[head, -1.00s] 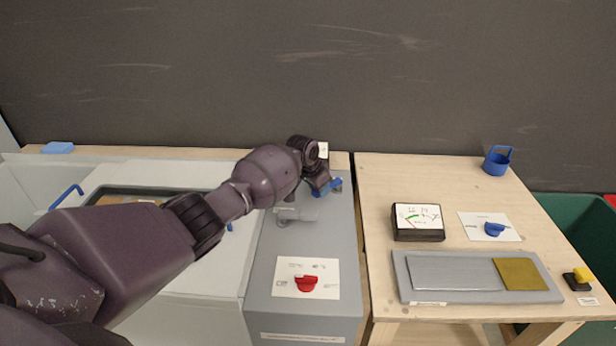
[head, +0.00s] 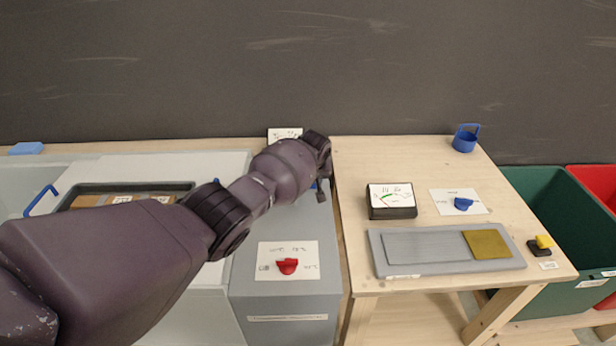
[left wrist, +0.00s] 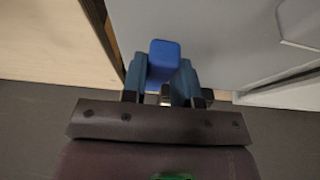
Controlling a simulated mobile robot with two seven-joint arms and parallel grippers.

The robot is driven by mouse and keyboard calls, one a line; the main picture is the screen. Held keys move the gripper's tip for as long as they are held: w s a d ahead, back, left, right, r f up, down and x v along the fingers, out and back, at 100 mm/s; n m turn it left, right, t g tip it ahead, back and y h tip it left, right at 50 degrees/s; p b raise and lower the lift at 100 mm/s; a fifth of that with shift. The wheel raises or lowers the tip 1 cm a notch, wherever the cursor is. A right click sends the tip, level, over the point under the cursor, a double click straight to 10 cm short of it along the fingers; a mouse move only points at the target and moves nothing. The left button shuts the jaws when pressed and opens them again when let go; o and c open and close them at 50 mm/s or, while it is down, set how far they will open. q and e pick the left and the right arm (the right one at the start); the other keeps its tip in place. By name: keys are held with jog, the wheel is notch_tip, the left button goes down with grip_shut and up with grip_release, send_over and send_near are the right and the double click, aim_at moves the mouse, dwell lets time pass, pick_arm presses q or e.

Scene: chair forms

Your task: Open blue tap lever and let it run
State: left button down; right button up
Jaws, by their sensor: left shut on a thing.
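The blue tap lever (left wrist: 164,60) shows in the left wrist view between the two fingers of my left gripper (left wrist: 161,80), which is shut on it. In the head view the gripper (head: 321,188) is mostly hidden behind my left forearm, at the right edge of the grey cabinet (head: 283,304). The tap's spout is hidden by the arm, and I cannot see whether water runs. My right gripper is not in view.
The wooden table (head: 360,150) at right holds a meter (head: 391,201), a blue knob (head: 463,204), a grey tray (head: 381,260) and a blue holder (head: 465,139). A white card (head: 285,133) stands behind the arm.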

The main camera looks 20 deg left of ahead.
pick_arm(q)
jog(key=shift+d+f+n, duration=0.1)
jog(key=shift+d+n, duration=0.15)
jog(key=shift+n, duration=0.05)
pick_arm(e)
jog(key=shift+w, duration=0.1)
pick_arm(q)
jog(key=c, duration=0.9)
grip_release()
jog(key=shift+r, duration=0.4)
jog(key=shift+s+r+p, duration=0.15)
jog(key=shift+r+p, duration=0.15)
jog(key=shift+p, duration=0.15)
jog(key=shift+p+v, duration=1.15)
jog(key=shift+v, duration=3.6)
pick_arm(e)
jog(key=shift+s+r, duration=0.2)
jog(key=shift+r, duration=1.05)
pick_arm(q)
jog(key=shift+d+f, duration=0.1)
